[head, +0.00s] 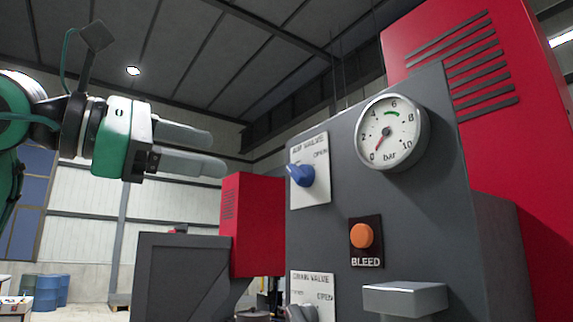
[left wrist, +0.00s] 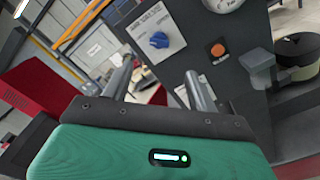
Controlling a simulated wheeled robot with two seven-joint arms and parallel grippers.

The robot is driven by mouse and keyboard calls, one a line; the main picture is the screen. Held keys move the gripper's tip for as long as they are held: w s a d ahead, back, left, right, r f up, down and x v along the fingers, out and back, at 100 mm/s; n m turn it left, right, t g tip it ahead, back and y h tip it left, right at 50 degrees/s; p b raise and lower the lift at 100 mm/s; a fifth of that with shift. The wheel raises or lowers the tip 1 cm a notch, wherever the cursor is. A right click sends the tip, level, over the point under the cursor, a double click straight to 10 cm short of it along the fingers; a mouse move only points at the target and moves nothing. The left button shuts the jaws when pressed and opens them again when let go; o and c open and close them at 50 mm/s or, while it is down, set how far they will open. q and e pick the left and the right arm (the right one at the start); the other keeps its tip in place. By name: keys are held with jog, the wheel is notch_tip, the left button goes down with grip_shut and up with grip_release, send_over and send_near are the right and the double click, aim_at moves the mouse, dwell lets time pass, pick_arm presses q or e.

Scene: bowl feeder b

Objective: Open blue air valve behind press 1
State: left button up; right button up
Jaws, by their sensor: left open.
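The blue air valve knob (head: 301,175) sits on a white plate (head: 310,190) lettered "AIR VALVE" and "OPEN", on the grey panel's left part. Its handle points up and left, away from the "OPEN" word. The knob also shows in the left wrist view (left wrist: 158,40), ahead of the fingers. My left gripper (head: 218,152) is open and empty, to the left of the knob and apart from it. In the left wrist view its two fingers (left wrist: 158,82) stand spread below the plate. My right gripper is not in view.
A pressure gauge (head: 391,132) has its red needle near zero. An orange BLEED button (head: 362,236) is below it. A grey drain valve knob (head: 301,312) is at the bottom. A grey block (head: 405,298) juts out at lower right. Red machine housings (head: 258,225) stand behind.

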aim_at(294, 171)
pick_arm(q)
jog(key=p+x, duration=0.6)
jog(key=x, duration=0.6)
jog(key=shift+w+d+r, duration=0.1)
jog(key=shift+w+d, duration=0.1)
jog(key=shift+d, duration=0.05)
jog(key=shift+w+d, duration=0.35)
jog(key=shift+d, duration=0.15)
jog(key=c, duration=1)
